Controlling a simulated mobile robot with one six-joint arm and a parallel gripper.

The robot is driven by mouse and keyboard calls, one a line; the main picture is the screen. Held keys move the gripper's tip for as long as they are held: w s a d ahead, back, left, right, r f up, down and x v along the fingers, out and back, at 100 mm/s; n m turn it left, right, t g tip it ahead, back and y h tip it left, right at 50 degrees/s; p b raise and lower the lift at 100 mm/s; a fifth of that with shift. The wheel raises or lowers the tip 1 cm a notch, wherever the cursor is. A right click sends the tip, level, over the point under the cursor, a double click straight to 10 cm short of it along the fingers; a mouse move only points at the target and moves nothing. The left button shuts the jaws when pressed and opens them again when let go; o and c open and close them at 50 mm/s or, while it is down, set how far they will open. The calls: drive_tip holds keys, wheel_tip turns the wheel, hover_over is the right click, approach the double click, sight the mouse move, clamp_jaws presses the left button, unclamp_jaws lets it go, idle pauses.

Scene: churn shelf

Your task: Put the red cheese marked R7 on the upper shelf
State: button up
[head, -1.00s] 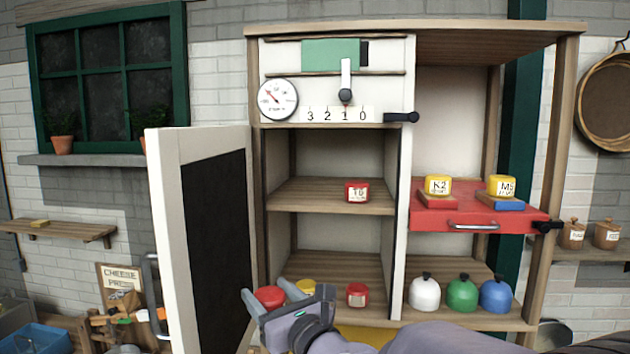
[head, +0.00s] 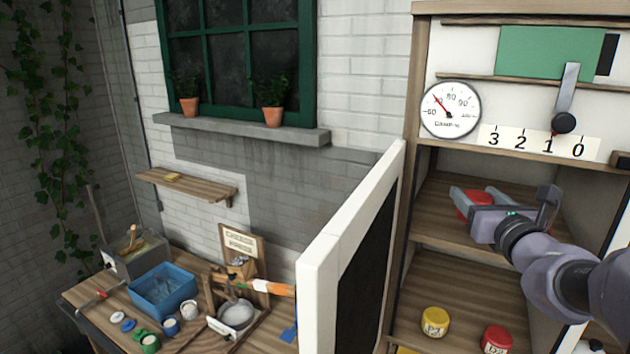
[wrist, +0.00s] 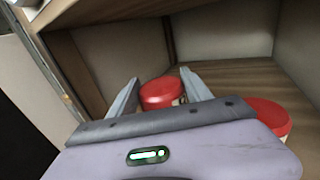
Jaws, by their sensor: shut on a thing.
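My gripper (head: 480,200) is inside the upper shelf (head: 446,226) of the left bay, shut on a red cheese (head: 473,203). In the wrist view this cheese (wrist: 162,92) sits between the two fingers, at or just above the shelf boards; I cannot tell whether it touches them. Its marking is not readable. A second red cheese (wrist: 270,116) stands on the same shelf to the right in the wrist view; my gripper and arm hide it in the head view. On the lower shelf are a yellow cheese (head: 435,321) and a red cheese (head: 497,340).
The open white cabinet door (head: 345,250) stands left of the bay. A gauge (head: 451,108) and a lever (head: 565,98) over a number strip are above the upper shelf. A workbench with a blue tub (head: 162,289) is at the left.

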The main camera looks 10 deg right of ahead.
sight(482, 193)
drive_tip(key=d, duration=0.1)
drive_tip(key=w+d, duration=0.1)
drive_tip(key=shift+w+d+f+p, duration=0.1)
drive_tip(key=shift+w+d+p, duration=0.15)
drive_tip(key=shift+d+p, duration=0.05)
drive_tip(key=f, duration=0.3)
drive_tip(key=shift+s, duration=0.2)
drive_tip(key=shift+f, duration=0.25)
drive_tip(key=shift+w+d+f, duration=0.1)
drive_tip(key=shift+w, duration=0.15)
drive_tip(key=shift+s+f, duration=0.15)
drive_tip(key=o, duration=1.4)
